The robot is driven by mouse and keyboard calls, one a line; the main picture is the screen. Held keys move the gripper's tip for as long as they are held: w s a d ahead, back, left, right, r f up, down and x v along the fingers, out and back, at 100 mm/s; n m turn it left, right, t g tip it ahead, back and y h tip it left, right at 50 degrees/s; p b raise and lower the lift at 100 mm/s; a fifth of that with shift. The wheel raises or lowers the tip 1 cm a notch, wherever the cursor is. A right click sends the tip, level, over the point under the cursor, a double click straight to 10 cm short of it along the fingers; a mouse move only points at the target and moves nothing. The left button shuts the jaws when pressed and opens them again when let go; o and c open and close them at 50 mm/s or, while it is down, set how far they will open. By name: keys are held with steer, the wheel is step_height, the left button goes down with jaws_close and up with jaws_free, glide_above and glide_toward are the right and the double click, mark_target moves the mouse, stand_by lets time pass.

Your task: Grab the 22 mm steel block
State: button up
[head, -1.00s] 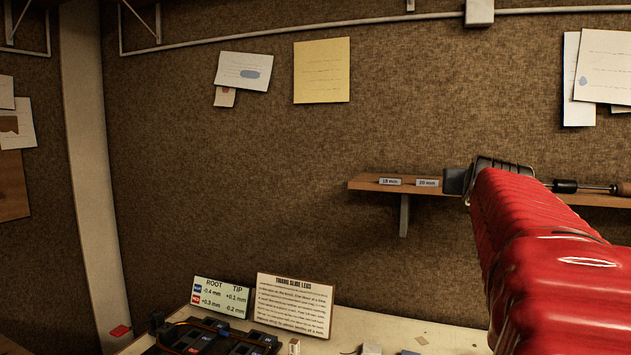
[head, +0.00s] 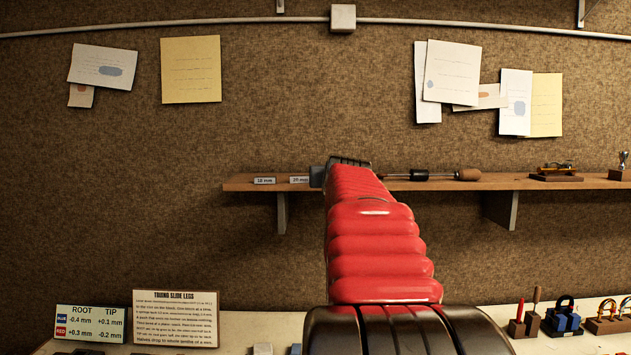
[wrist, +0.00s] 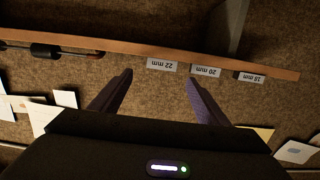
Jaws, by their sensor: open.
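My gripper (wrist: 159,76) is open and empty in the wrist view, its two dark fingers apart and pointing at the shelf. In that view, which is upside down, the tag reading 22 mm (wrist: 161,65) shows between and beyond the fingertips. The 20 mm tag (wrist: 205,71) and 18 mm tag (wrist: 251,77) are to its right. No steel block can be made out by the tags. In the head view my gripper (head: 341,163) is mostly hidden behind my red-sleeved arm, and the 22 mm tag is hidden there too.
The wooden shelf (head: 460,182) holds a screwdriver-like tool (head: 430,175) and small items farther right. On the bench below are two signs (head: 176,318), small pale blocks (head: 263,349) of unreadable size, and tool holders (head: 562,318). The wall between shelf and bench is clear.

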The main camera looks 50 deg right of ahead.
steer(key=shift+w+d, duration=0.3)
steer(key=x, duration=0.5)
steer(key=shift+w+f, duration=0.15)
stand_by(0.7)
steer(key=c, duration=1.2)
steer(key=shift+c, duration=0.2)
step_height(320, 180, up, 10)
